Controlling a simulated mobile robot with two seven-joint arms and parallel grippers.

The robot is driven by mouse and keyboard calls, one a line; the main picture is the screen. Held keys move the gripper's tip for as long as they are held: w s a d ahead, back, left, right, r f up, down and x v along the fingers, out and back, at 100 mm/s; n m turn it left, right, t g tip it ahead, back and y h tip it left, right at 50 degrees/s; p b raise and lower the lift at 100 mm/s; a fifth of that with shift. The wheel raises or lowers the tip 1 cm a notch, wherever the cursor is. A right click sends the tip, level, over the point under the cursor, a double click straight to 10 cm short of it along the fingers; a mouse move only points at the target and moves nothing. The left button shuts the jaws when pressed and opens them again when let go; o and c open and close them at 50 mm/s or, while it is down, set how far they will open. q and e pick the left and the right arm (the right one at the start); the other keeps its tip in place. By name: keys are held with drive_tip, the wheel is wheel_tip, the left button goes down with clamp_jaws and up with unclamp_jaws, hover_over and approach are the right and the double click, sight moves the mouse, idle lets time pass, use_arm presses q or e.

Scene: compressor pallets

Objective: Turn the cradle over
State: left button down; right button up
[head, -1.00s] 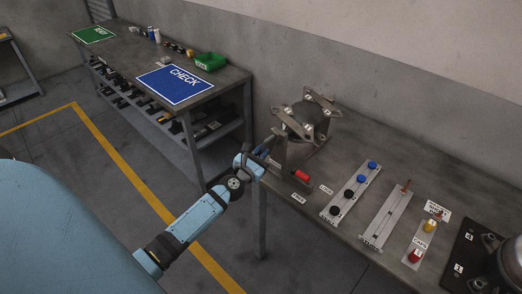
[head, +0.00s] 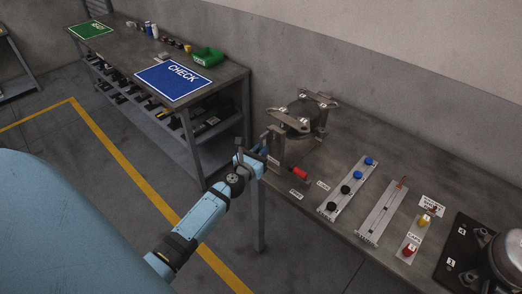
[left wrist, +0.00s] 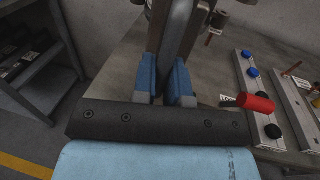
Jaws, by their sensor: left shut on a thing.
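The cradle (head: 303,121) is a metal frame with end plates and bolted cross-pieces around a dark round body. It stands on the near workbench at the back left corner. My left gripper (head: 262,155) is at the cradle's left side. In the left wrist view the blue fingers of my left gripper (left wrist: 166,78) are shut on a dark grey bar (left wrist: 176,32), which appears to belong to the cradle. A red handle (head: 300,173) sticks out at the cradle's front; it also shows in the left wrist view (left wrist: 256,104). My right gripper is not in view.
Right of the cradle lie a strip with blue and black knobs (head: 346,188), a slotted rail (head: 381,212) and a plate with yellow and red caps (head: 415,235). A dark plate (head: 457,240) holds a metal unit at far right. The CHECK bench (head: 215,98) stands behind left.

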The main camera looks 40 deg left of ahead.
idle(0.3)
use_arm(q)
drive_tip(key=c, duration=1.2)
unclamp_jaws()
drive_tip(key=s+d+b, duration=0.1)
drive_tip(key=s+b, duration=0.1)
drive_tip(key=s, duration=1.1)
drive_tip(key=shift+s+d, duration=0.35)
drive_tip(key=shift+s, duration=0.05)
